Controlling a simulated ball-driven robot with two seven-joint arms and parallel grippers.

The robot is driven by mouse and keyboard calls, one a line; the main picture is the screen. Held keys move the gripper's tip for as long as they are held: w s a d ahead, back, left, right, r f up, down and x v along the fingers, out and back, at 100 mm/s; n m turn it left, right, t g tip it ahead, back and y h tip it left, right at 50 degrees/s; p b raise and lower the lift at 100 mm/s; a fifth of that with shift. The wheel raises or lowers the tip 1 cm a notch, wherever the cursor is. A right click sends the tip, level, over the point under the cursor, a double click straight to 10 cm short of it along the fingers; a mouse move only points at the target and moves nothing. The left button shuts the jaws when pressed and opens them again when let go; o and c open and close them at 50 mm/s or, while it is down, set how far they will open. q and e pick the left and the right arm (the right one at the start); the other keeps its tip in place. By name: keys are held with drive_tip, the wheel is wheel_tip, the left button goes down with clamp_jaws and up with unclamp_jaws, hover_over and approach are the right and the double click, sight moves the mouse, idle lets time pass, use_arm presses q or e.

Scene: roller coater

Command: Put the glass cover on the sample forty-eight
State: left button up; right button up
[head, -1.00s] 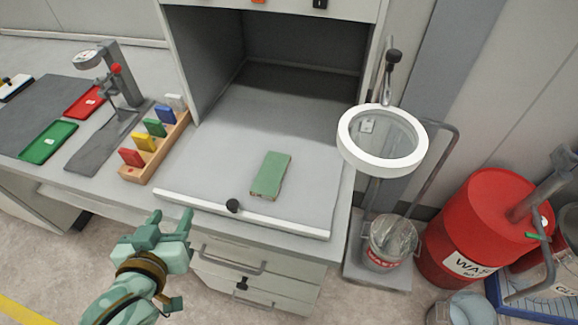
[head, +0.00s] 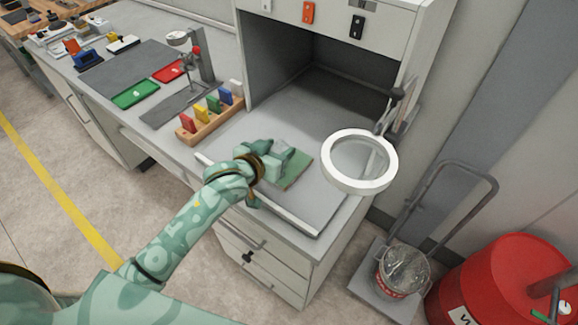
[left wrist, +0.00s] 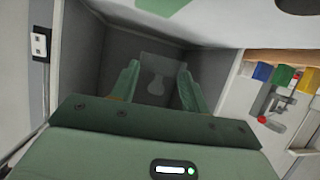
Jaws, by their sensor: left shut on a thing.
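A green panel (head: 295,170) lies on the grey floor of the booth, partly hidden by my left gripper; I cannot read a number on it. My left gripper (head: 277,158) reaches over the panel from the left. In the left wrist view its two green fingers (left wrist: 158,90) flank a pale, see-through plate (left wrist: 163,72), which looks like the glass cover, and are shut on it. The plate is hard to make out in the head view, and I cannot tell whether it touches the panel. My right gripper is not in view.
A ring-shaped magnifier (head: 360,162) overhangs the booth's front right. A wooden rack (head: 208,128) with coloured tabs stands left of the booth. Green (head: 135,95) and red (head: 170,71) trays lie farther left. A red drum (head: 500,280) stands on the floor at right.

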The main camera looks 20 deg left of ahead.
sight(288, 171)
use_arm(q)
drive_tip(key=d+f, duration=0.1)
drive_tip(key=w+f, duration=0.1)
drive_tip(key=shift+d+f+b, duration=0.3)
drive_tip(key=shift+d, duration=0.05)
drive_tip(key=f, duration=0.1)
drive_tip(key=f+b, duration=0.1)
drive_tip(key=f, duration=0.2)
drive_tip(key=shift+w+d+b, duration=0.2)
drive_tip(key=shift+d+b, duration=0.1)
drive_tip(key=shift+b, duration=0.05)
drive_tip(key=shift+r, duration=0.1)
drive_tip(key=o, duration=1)
drive_tip(key=shift+s+a+r, duration=0.1)
drive_tip(key=shift+s+r, duration=0.1)
drive_tip(key=shift+s, duration=0.15)
drive_tip(key=p+v, duration=0.3)
drive_tip(key=v, duration=0.8)
drive_tip(key=shift+s, duration=0.15)
